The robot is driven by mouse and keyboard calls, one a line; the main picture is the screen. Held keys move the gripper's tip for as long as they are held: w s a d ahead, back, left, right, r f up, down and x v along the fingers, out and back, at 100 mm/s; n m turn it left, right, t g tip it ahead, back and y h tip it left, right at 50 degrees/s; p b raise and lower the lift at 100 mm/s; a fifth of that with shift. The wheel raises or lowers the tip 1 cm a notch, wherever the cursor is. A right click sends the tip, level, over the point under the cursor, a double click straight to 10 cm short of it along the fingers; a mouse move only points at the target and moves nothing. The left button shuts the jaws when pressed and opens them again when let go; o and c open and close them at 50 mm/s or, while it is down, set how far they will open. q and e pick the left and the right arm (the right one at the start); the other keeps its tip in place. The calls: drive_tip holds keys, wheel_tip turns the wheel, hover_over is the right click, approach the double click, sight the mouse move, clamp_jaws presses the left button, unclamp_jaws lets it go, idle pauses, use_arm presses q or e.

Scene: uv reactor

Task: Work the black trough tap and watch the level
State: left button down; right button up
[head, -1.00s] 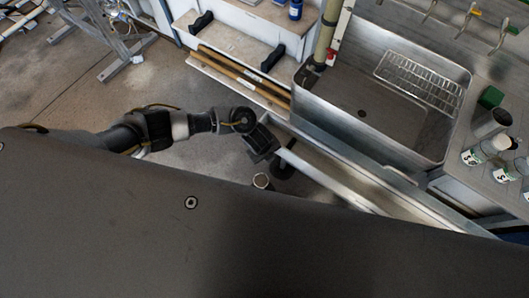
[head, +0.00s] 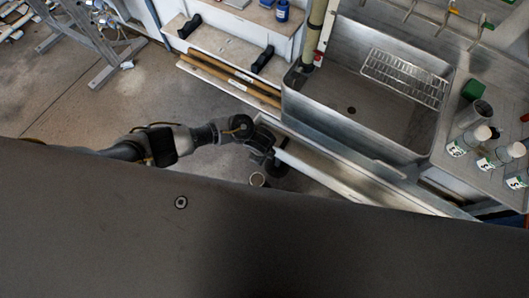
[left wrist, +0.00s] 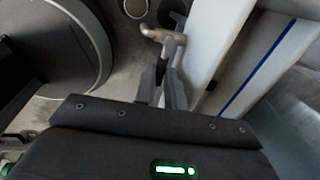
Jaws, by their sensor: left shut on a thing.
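The long metal trough (head: 325,172) runs from the middle of the head view toward the lower right. My left gripper (head: 268,152) is at its left end. In the left wrist view, my left gripper (left wrist: 164,88) is shut on a small tap with a dark stem (left wrist: 162,68) and a greyish T-shaped top (left wrist: 165,40), beside the pale trough wall (left wrist: 217,35). The fingers hide part of the tap. The water level inside the trough cannot be made out. My right gripper is not in view.
A steel sink (head: 350,105) with a wire rack (head: 405,77) lies behind the trough. Several labelled jars (head: 456,147) stand at right.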

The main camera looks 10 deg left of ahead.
use_arm(q)
drive_tip(key=c, duration=1.5)
unclamp_jaws()
